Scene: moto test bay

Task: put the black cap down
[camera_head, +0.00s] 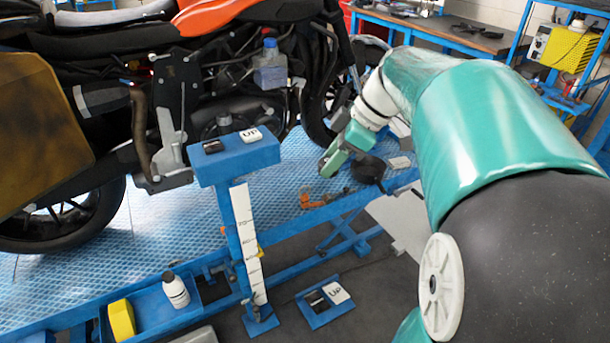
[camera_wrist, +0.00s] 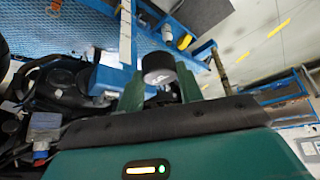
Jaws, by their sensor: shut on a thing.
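The black cap (camera_wrist: 158,68) shows in the wrist view as a short dark cylinder with a paler end face and small light markings. It sits between the two green fingertips of my gripper (camera_wrist: 160,86), which is shut on it. In the head view my gripper (camera_head: 335,160) is above the blue tread-plate platform, to the right of the blue stand. The cap cannot be made out clearly between the fingers there.
A blue stand (camera_head: 236,160) carries a black block (camera_head: 213,146) and a white "UP" block (camera_head: 251,134). Orange-and-black motorcycle (camera_head: 205,15) stands behind. A dark round object (camera_head: 368,169) is close right of my gripper. A low tray holds a white bottle (camera_head: 175,290) and yellow item (camera_head: 122,319).

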